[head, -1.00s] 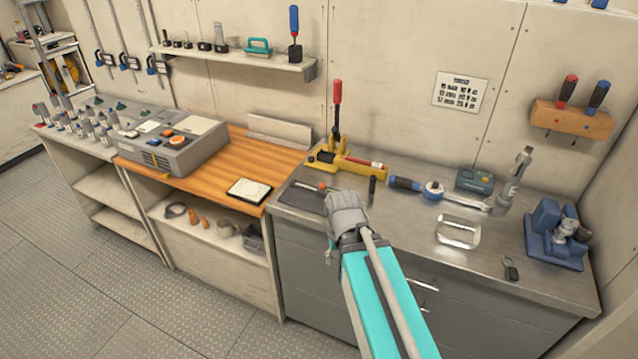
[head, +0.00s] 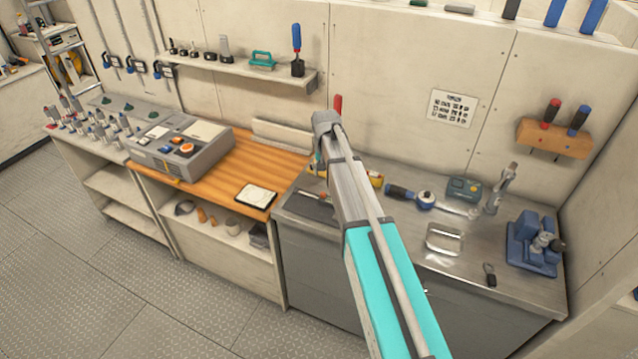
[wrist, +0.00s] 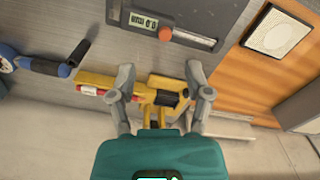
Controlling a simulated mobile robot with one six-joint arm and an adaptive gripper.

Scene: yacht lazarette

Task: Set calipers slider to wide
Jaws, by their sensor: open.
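A flat dark measuring device (head: 303,207) lies at the left end of the steel counter, partly hidden by my arm. In the wrist view it is the grey plate (wrist: 117,18) at the top, with a readout showing about 0.0 mm and a pale slot. An orange-red slider knob (wrist: 165,33) sits at the readout end of the slot. My gripper (wrist: 162,82) is open and empty, its two fingers spread above a yellow tool (wrist: 150,93). In the head view my gripper (head: 323,135) is raised near the wall, its fingertips hard to make out. The knob is apart from the fingers.
A red-handled tool stands behind my gripper. A blue-handled wrench (head: 408,194), a metal tray (head: 444,239) and a blue vise (head: 533,248) are on the counter to the right.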

